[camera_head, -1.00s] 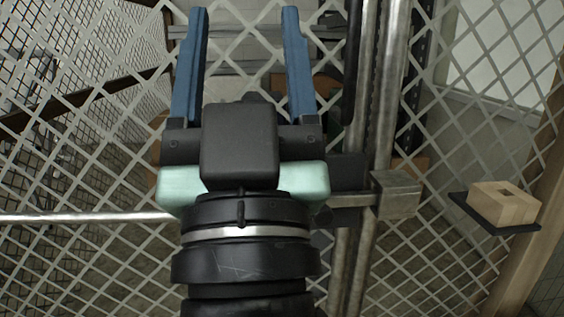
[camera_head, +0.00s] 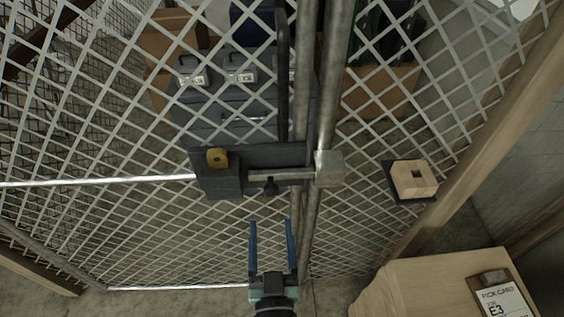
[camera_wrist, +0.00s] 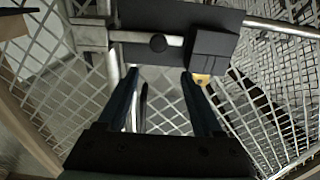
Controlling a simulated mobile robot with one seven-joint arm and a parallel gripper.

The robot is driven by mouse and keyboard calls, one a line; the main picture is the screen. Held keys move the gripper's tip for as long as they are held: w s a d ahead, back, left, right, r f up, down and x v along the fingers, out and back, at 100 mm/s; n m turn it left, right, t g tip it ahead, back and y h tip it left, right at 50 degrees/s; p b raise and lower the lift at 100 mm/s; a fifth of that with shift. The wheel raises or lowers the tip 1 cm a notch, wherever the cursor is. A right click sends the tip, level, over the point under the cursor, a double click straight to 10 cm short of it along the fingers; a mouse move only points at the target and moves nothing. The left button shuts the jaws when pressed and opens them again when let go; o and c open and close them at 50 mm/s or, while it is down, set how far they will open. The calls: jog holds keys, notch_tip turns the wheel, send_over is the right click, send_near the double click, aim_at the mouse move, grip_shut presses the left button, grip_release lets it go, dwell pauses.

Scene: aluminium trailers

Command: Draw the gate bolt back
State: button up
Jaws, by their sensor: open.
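The gate bolt (camera_head: 294,174) is a grey metal rod on a dark plate (camera_head: 262,155). Its right end meets a metal keeper block (camera_head: 329,168) on the post. A small dark knob (camera_head: 270,186) sits below the rod; it also shows in the wrist view (camera_wrist: 158,43). A dark box with a round yellow piece (camera_head: 217,158) is left of the rod. My gripper (camera_head: 271,222) is open and empty, below the knob in the head view. In the wrist view, its fingertips (camera_wrist: 160,72) lie either side of the knob's line, apart from it in the picture.
Mesh gate panels (camera_head: 120,110) and upright metal posts (camera_head: 330,90) surround the bolt. A wooden block (camera_head: 413,178) sits on a small black shelf at right. A wooden box (camera_head: 400,290) with a clipboard (camera_head: 497,300) stands lower right. Dark cases (camera_head: 235,70) are behind the mesh.

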aim_at(271, 193)
jog(key=w+p, duration=0.1)
jog(key=w, duration=0.2)
jog(key=w+f, duration=0.1)
jog(key=w, duration=0.3)
jog(key=w+p, duration=0.1)
jog(key=w, duration=0.3)
jog(key=shift+d+f+p, duration=0.15)
jog(key=shift+d+p, duration=0.05)
jog(key=shift+p, duration=0.15)
jog(key=shift+c, duration=0.2)
grip_shut()
dwell(1.1)
